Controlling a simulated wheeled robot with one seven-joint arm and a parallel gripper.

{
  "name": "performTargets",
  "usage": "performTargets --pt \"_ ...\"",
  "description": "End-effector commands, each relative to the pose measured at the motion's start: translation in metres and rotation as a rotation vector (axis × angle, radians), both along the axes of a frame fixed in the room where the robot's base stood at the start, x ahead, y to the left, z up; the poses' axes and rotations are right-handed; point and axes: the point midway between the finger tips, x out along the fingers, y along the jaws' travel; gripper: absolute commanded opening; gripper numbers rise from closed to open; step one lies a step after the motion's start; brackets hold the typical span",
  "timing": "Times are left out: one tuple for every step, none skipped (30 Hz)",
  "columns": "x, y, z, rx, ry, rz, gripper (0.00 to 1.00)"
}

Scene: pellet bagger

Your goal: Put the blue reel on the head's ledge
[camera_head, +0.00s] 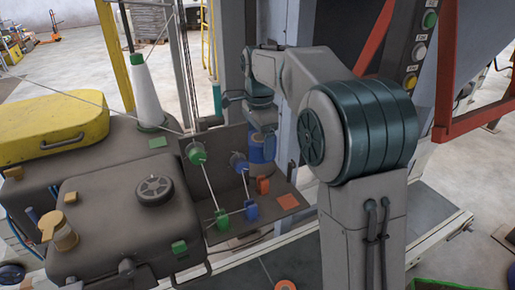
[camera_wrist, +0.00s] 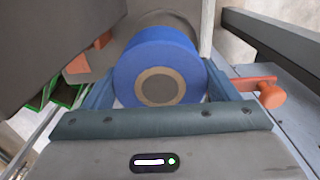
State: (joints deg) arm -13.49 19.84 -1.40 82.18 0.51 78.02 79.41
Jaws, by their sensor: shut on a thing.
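The blue reel (camera_wrist: 146,55) has a tan ring and grey core facing the wrist camera. My gripper (camera_wrist: 159,88) is shut on it, one finger at each side. In the head view the blue reel (camera_head: 262,149) hangs below my gripper (camera_head: 263,132), in front of the machine's dark upright plate. The head's ledge (camera_head: 262,221) is a dark shelf at the foot of that plate, with an orange square (camera_head: 287,201) at its right. A grey cylinder shows just under the reel; I cannot tell whether they touch.
A green guide (camera_head: 196,153) and a blue guide (camera_head: 238,160) with thread stand left of the reel. An orange part (camera_head: 262,185) and a smaller blue part (camera_head: 251,210) stand on the ledge. A white thread cone (camera_head: 147,95) and a grey machine cover (camera_head: 115,220) are further left.

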Motion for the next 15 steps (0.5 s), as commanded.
performTargets --pt "0.003 0.002 -0.001 0.000 0.000 0.000 0.52" --pt "0.005 0.003 -0.002 0.000 -0.001 0.000 0.52" --pt "0.006 0.004 -0.004 0.000 -0.001 0.000 0.52" --pt "0.006 0.004 -0.006 0.000 -0.001 0.000 0.52" --pt "0.006 0.004 -0.009 0.000 0.000 0.000 0.52" --pt "0.006 0.004 -0.014 -0.001 0.002 0.000 0.52" --pt "0.006 0.004 -0.019 -0.001 0.002 0.000 0.52" --pt "0.005 0.004 -0.024 -0.001 0.003 0.000 0.52" --pt "0.006 0.004 -0.030 -0.001 0.002 0.000 0.52" --pt "0.005 0.004 -0.034 -0.001 0.003 0.000 0.52" --pt "0.006 0.004 -0.037 0.000 0.001 0.001 0.52" --pt "0.006 0.004 -0.041 0.000 0.000 0.001 0.52" --pt "0.006 0.004 -0.042 0.000 0.000 0.001 0.52" --pt "0.006 0.004 -0.044 0.000 -0.001 0.001 0.52" --pt "0.006 0.004 -0.044 0.000 -0.002 0.001 0.52"
